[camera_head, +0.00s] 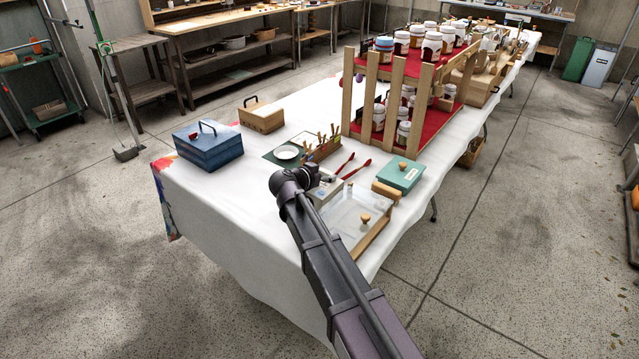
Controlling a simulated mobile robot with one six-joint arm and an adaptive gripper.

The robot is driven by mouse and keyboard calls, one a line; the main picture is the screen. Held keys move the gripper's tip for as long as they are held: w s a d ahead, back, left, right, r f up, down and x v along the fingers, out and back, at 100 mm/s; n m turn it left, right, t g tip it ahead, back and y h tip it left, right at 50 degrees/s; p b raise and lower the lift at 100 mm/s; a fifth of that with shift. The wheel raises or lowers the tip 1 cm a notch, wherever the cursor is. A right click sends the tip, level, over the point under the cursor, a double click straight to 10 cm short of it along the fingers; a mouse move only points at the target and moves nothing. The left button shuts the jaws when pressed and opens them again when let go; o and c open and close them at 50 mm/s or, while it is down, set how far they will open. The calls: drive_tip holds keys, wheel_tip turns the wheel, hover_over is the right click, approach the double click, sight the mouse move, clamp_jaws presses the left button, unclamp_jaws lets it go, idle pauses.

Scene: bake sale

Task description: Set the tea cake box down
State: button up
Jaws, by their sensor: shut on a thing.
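My arm reaches up from the bottom of the view over the near end of the white-clothed table. My gripper (312,176) is at its far end, small and dark, with its fingertips mostly hidden. A pale grey box (328,190), partly hidden by the arm, shows right at the gripper. I take it as the tea cake box in its grasp. I cannot tell whether its underside touches the table (220,200).
A glass-lidded case (357,218) and a teal box (400,174) stand to the right. Red-handled tongs, a cutlery caddy (322,150) and a white plate (287,152) lie behind. A blue box (208,145) stands left, with bare cloth before it. A jar rack (395,100) rises behind.

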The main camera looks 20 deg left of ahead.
drive_tip(key=shift+f+b, duration=0.7)
drive_tip(key=shift+f, duration=0.35)
drive_tip(key=shift+f, duration=0.1)
drive_tip(key=o, duration=1)
drive_tip(key=shift+s+a+r, duration=0.1)
drive_tip(key=shift+s+r, duration=0.3)
drive_tip(key=p+v, duration=0.4)
drive_tip(key=v, duration=0.7)
drive_tip(key=shift+p, duration=0.3)
drive_tip(key=shift+a, duration=0.1)
